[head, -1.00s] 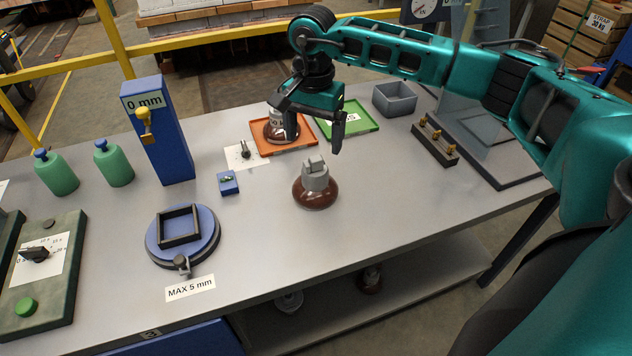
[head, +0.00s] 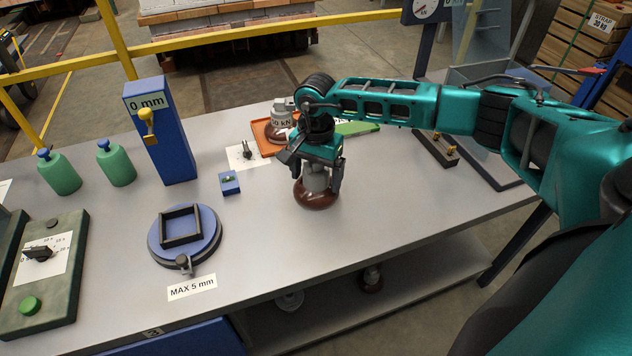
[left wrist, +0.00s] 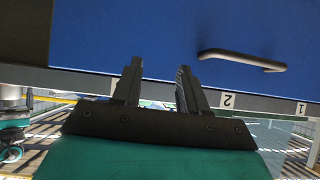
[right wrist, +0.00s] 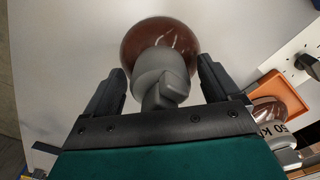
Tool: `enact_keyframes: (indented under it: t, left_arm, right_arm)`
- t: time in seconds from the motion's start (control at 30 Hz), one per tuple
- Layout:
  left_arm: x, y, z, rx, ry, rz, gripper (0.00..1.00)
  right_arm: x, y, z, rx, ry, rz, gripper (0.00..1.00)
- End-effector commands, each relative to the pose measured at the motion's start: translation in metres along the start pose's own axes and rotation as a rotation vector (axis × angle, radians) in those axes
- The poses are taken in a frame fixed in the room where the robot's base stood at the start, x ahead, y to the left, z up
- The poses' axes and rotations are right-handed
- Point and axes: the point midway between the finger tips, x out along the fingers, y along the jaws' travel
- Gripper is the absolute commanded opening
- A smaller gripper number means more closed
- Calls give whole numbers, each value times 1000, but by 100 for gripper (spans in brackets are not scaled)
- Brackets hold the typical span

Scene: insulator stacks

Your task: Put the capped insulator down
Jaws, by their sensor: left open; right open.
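The capped insulator (head: 317,190), a brown disc with a grey cap, stands upright on the bench. My right gripper (head: 315,178) is over it from above, with its fingers on either side of the cap. In the right wrist view the insulator's grey cap (right wrist: 163,75) lies between the open fingers of my right gripper (right wrist: 160,90), with a gap on both sides. A second insulator (head: 281,122) marked kN stands on the orange tray (head: 262,143). My left gripper (left wrist: 158,85) is open and empty in the left wrist view, facing a blue drawer front (left wrist: 150,35).
A blue round turntable (head: 205,247) with a black square frame sits at the front. A blue gauge post (head: 165,140) reads 0 mm. A small blue block (head: 229,183) lies left of the insulator.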

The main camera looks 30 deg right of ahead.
Motion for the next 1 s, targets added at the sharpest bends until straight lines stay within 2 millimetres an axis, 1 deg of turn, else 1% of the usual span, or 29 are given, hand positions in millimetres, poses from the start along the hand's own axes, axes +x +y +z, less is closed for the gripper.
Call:
enact_keyframes:
  t: [0.03, 0.07, 0.9, 0.97, 1.0]
  left_arm:
    - [0, 0, 0, 0, 1, 0, 43]
    - [0, 0, 0, 0, 1, 0, 43]
    - [1, -1, -4, 1, 9, -3, 43]
    - [1, -1, -4, 1, 9, -3, 43]
    - [1, -1, -4, 1, 9, -3, 43]
  right_arm:
    - [0, 0, 0, 0, 0, 0, 89]
    - [0, 0, 0, 0, 0, 0, 86]
    - [-1, 0, 0, 0, -1, 0, 6]
    - [-1, 0, 0, 0, -1, 0, 0]
    - [-1, 0, 0, 0, -1, 0, 0]
